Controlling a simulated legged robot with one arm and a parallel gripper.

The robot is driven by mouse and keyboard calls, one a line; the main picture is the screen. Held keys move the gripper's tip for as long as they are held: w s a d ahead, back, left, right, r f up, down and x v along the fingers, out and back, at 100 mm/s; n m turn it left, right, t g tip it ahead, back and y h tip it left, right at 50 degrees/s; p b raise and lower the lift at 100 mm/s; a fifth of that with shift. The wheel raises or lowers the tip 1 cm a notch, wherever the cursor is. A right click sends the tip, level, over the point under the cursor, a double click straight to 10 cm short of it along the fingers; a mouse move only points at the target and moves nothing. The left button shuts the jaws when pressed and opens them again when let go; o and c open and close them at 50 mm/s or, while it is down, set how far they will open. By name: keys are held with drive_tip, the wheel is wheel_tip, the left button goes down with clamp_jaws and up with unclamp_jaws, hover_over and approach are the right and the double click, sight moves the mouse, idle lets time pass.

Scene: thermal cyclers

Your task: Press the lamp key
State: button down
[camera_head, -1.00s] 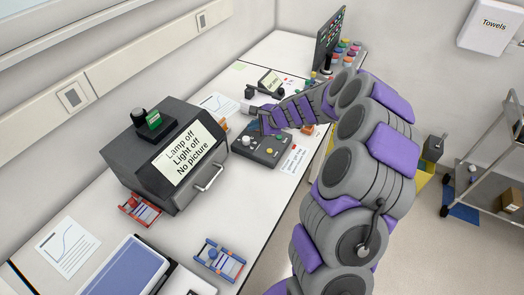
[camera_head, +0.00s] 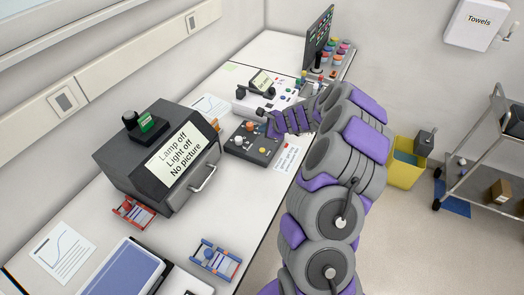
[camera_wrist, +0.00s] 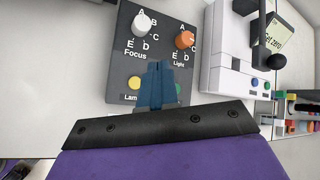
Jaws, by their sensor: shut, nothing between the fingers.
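The dark control box (camera_head: 252,157) lies on the bench, right of the big dark instrument. In the wrist view it shows a white Focus knob (camera_wrist: 142,25), an orange Light knob (camera_wrist: 185,40) and two keys in the lower part. The yellow key (camera_wrist: 134,83) sits above a label starting "Lam"; the rest of the label is hidden. A second key, green (camera_wrist: 178,88), is partly hidden. My gripper (camera_wrist: 156,72) is shut and empty. Its blue fingertips appear over the box, between the two keys; I cannot tell their height. It also shows in the head view (camera_head: 273,124).
The instrument's sign (camera_head: 178,155) reads "Lamp off, Light off, No picture". A white device (camera_wrist: 238,70) with a small screen stands beside the box. A paper sheet (camera_head: 287,152) lies near the bench's front edge. Red and blue racks lie nearer.

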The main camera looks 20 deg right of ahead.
drive_tip(key=b, duration=0.6)
hover_over(263, 151)
wheel_tip(263, 151, down, 6)
drive_tip(key=shift+d+f, duration=0.15)
drive_tip(key=shift+f, duration=0.05)
drive_tip(key=shift+f+b, duration=0.35)
drive_tip(key=shift+f, duration=0.65)
drive_tip(key=shift+f, duration=0.2)
idle(0.6)
drive_tip(key=shift+f, duration=0.15)
drive_tip(key=shift+f+b, duration=0.3)
drive_tip(key=shift+f, duration=0.05)
idle(0.6)
idle(0.4)
drive_tip(key=shift+r+p, duration=0.8)
